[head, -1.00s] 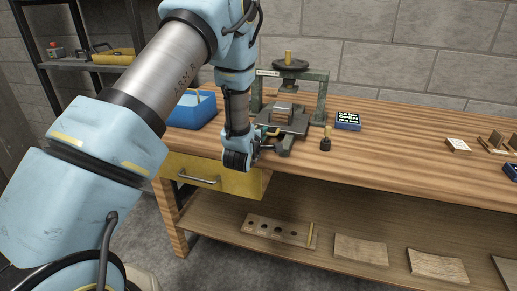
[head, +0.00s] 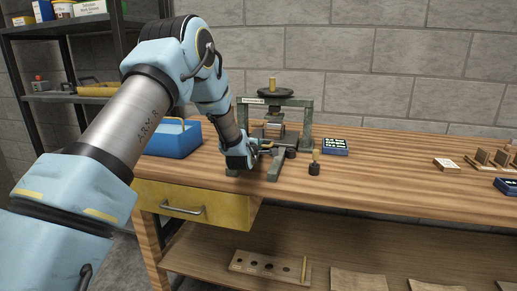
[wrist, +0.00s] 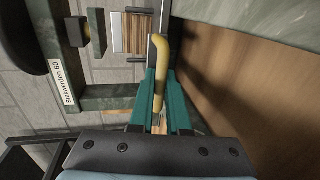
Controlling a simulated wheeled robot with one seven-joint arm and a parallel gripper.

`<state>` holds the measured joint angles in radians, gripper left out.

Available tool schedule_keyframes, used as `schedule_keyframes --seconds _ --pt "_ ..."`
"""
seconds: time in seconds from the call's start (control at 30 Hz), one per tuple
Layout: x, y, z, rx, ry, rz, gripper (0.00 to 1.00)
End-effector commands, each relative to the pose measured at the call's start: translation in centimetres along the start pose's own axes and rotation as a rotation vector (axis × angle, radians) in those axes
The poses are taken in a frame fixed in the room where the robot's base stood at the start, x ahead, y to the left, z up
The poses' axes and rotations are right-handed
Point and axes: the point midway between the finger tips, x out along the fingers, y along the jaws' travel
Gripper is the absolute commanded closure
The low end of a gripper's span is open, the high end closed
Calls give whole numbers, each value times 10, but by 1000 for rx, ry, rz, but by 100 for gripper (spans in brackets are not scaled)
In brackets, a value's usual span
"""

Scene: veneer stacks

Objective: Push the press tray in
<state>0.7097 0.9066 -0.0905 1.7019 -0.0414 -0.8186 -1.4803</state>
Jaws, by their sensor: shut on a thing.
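The press (head: 306,118) has a green frame and a dark handwheel (head: 275,93) on top. It stands on the bench, and its labelled frame (wrist: 90,100) fills the left of the wrist view, turned sideways. A stack of thin wood sheets (wrist: 133,33) lies below the dark pressing plate (wrist: 98,32), with a gap between them. My gripper (head: 254,154) is low at the press front. In the wrist view its teal fingers (wrist: 163,88) are shut on the tray's yellowish bent handle (wrist: 161,50). The tray itself shows mostly edge-on, partly hidden.
A blue bin (head: 172,140) stands left of the press. A small dark weight with a wooden knob (head: 314,163) and a blue display (head: 334,146) stand close on its right. A yellow drawer (head: 190,204) is below the bench edge.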

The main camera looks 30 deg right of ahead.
Motion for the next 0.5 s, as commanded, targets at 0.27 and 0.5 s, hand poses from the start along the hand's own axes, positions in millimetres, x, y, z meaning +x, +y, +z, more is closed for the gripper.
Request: schedule_keyframes --seconds 0.27,0.5 --pt "1 4 0 0 0 8 72" --pt "0 2 0 0 0 5 55"
